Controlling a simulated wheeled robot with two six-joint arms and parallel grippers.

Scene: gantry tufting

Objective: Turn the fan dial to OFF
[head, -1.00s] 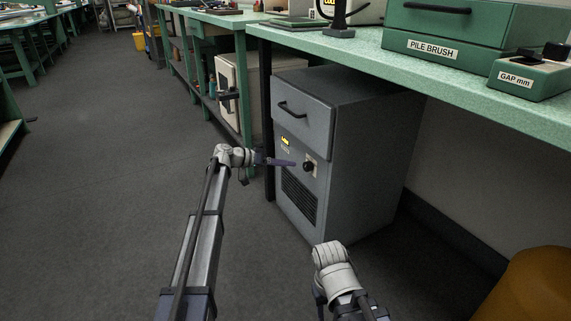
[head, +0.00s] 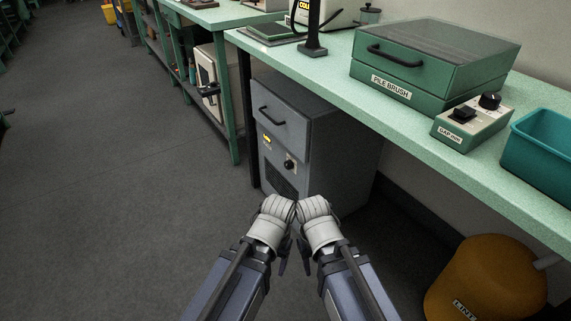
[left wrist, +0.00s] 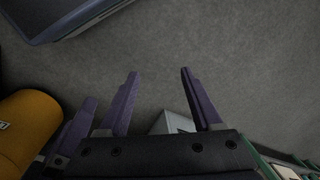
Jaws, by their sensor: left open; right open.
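The fan dial (head: 289,165) is a small black knob on a pale plate on the front of a grey cabinet (head: 340,140) under the bench. A yellow display and a dark vent grille sit near it. Its pointer setting is too small to read. My left gripper (head: 282,262) and right gripper (head: 306,262) are drawn in side by side in front of the cabinet, apart from the dial. In the left wrist view my left gripper's (left wrist: 160,88) purple fingers are spread, with nothing between them but floor. The right fingers are partly hidden in the head view.
The green bench (head: 330,75) overhangs the cabinet. On it stand a pile brush box (head: 440,60), a gap control box (head: 473,122) and a teal bin (head: 545,150). An orange lint bin (head: 485,285) stands on the floor at right. The floor at left is clear.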

